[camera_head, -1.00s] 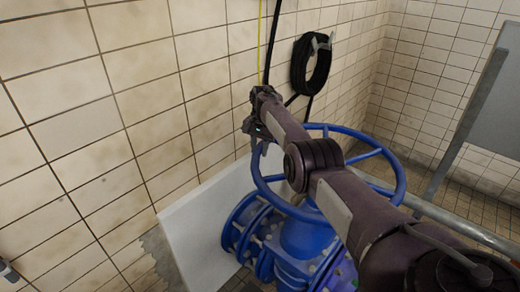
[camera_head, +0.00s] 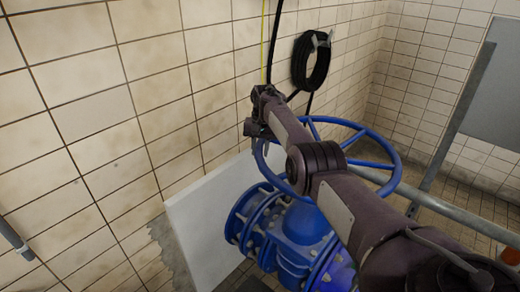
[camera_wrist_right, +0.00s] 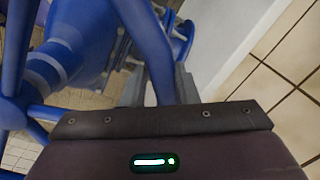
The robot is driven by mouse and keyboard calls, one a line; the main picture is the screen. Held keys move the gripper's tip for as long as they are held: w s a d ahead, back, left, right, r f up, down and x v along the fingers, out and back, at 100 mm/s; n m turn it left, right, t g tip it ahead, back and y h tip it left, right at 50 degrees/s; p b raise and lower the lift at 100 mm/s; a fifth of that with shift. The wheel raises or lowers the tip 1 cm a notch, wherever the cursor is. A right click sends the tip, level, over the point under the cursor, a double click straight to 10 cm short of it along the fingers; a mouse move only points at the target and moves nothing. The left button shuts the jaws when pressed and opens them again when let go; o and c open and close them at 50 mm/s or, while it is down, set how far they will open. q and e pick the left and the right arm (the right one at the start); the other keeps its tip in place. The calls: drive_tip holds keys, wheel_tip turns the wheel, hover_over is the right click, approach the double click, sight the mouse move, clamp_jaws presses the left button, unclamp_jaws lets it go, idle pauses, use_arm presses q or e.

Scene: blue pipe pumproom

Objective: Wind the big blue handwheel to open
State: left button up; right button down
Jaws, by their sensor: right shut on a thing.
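The big blue handwheel (camera_head: 391,158) lies roughly level on top of the blue valve body (camera_head: 305,225). My right arm crosses over the wheel. My right gripper (camera_head: 259,138) is at the wheel's left rim and is shut on it. In the right wrist view the blue rim (camera_wrist_right: 152,50) runs down into the gripper (camera_wrist_right: 165,112), which hides the grip itself. A spoke and the hub side show at left in that view. My left gripper is not in view.
A white panel (camera_head: 205,215) stands by the tiled wall (camera_head: 130,110), left of the valve. A coiled black hose (camera_head: 311,62) hangs on the wall behind. A grey rail (camera_head: 465,222) runs at right, beside a grey panel (camera_head: 497,95).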

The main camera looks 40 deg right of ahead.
drive_tip(key=c, duration=1.1)
unclamp_jaws()
drive_tip(key=shift+s+d+r+b, duration=0.1)
drive_tip(key=shift+r+b, duration=0.25)
drive_tip(key=shift+r, duration=1.6)
drive_tip(key=shift+s+d+r+b, duration=0.1)
drive_tip(key=shift+r+b, duration=0.25)
drive_tip(key=shift+r, duration=1.6)
drive_tip(key=shift+c, duration=0.3)
